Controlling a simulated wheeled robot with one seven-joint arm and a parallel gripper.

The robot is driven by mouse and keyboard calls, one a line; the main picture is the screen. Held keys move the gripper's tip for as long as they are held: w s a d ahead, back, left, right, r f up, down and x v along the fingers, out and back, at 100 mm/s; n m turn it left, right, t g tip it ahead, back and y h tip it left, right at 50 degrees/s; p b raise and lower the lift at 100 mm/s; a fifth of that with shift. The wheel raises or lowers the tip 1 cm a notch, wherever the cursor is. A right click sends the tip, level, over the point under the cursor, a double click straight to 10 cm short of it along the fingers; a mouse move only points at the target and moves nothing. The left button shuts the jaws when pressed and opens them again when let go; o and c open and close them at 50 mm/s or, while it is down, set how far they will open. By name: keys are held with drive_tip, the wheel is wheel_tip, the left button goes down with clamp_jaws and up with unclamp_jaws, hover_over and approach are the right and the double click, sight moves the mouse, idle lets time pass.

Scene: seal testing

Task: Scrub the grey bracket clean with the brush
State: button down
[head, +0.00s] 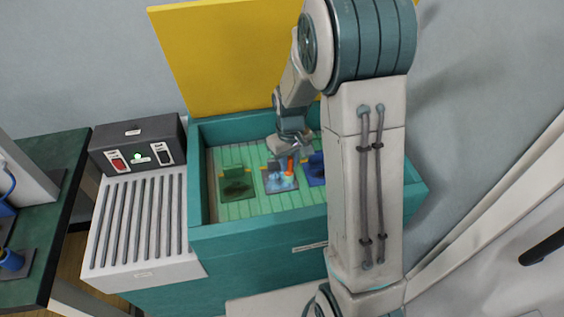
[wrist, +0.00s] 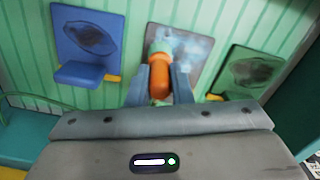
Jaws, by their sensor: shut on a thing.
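The grey bracket (head: 273,187) is the middle one of three on the tub's green slatted floor; whitish, foam-like patches cover much of its plate. It also shows at the top centre of the wrist view (wrist: 203,52). My gripper (head: 290,153) is over this bracket. In the wrist view its fingers (wrist: 159,85) are shut on the orange handle of the brush (wrist: 159,76). The brush's teal head end is over the bracket's plate, and the brush also shows in the head view (head: 290,168). Whether the bristles touch the plate is hidden.
A green bracket (head: 238,188) with a dark smudge lies left of the grey one. A blue bracket (head: 317,170), partly hidden by my arm, lies right. The teal tub (head: 260,231) has raised walls and a yellow lid (head: 220,55) standing behind. A ribbed drainboard (head: 135,230) adjoins left.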

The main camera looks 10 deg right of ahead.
drive_tip(key=shift+d, duration=0.25)
drive_tip(key=shift+a, duration=3.05)
drive_tip(key=shift+d+f+b, duration=0.1)
drive_tip(key=shift+d+b, duration=0.25)
drive_tip(key=shift+d, duration=2.7)
drive_tip(key=shift+r, duration=0.25)
drive_tip(key=shift+r+p, duration=2.4)
drive_tip(key=shift+r, duration=1)
